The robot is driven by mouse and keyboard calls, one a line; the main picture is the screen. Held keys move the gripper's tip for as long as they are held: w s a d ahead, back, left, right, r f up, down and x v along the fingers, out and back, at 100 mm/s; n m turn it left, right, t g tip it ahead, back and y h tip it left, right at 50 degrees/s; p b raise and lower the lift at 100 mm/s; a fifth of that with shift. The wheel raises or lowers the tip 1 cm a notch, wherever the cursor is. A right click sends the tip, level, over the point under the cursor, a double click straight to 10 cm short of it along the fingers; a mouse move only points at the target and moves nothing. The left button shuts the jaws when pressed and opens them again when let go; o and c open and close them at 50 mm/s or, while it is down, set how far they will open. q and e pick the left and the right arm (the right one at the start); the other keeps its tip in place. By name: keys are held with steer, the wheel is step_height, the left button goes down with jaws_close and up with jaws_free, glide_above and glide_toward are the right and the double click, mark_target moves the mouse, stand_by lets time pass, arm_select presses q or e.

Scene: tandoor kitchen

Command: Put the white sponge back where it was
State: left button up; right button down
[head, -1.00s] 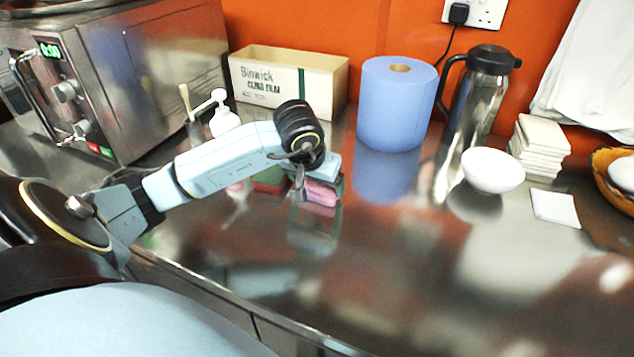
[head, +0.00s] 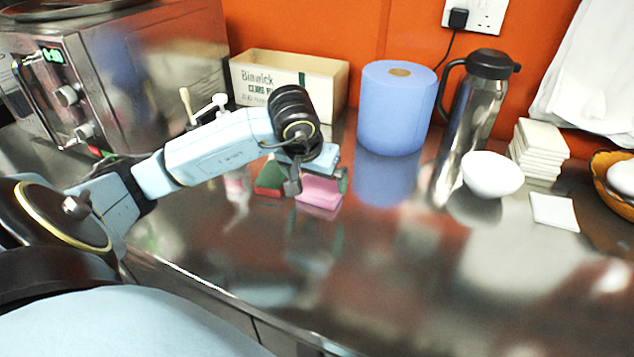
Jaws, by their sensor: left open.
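My left gripper (head: 318,184) is open over the counter, pointing down, with one finger on each side of a pink sponge (head: 320,190). The pink sponge rests on the steel; I cannot tell whether the fingers touch it. A red and green sponge (head: 269,180) lies just left of it, partly hidden by the gripper and arm. I cannot make out a white sponge for sure. A flat white square (head: 555,211) lies at the right in front of a stack of off-white squares (head: 540,150); what they are is unclear. My right gripper is out of view.
Behind the gripper stand a cardboard box (head: 290,80) and a blue paper roll (head: 395,108). A steel flask (head: 480,95) and white bowl (head: 492,174) stand to the right. A steel oven (head: 140,70) is at the left. The front middle counter is clear.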

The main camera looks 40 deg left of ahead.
arm_select(q)
steer(key=a+v, duration=0.1)
steer(key=v, duration=0.7)
steer(key=shift+d+p, duration=0.4)
steer(key=shift+d, duration=0.05)
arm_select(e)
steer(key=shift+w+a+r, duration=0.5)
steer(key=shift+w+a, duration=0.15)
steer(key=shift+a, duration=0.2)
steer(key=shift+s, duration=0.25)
